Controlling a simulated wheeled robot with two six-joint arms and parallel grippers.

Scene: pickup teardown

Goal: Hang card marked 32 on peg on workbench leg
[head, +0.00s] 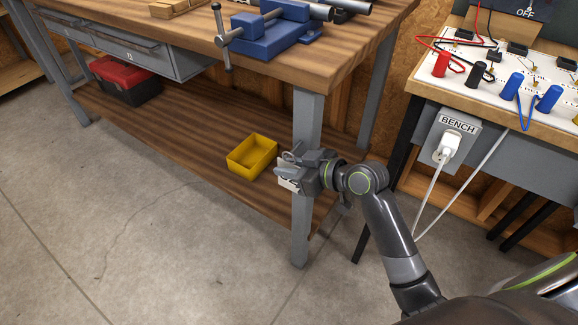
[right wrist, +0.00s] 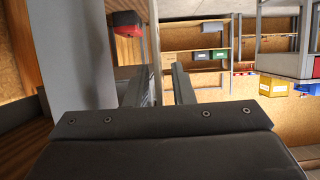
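A small white card (head: 287,182) with dark marking shows just below the fingers, at the leg's left side. Its number is too small to read and the gripper covers part of it. The peg is hidden behind the gripper, so I cannot tell whether the card is on it. My left gripper is not in view.
A yellow bin (head: 252,156) sits on the lower shelf (head: 190,135), left of the leg. A red and black toolbox (head: 125,80) is further back. A blue vise (head: 265,38) is on the bench top. At right, a cable hangs from the BENCH outlet (head: 453,138).

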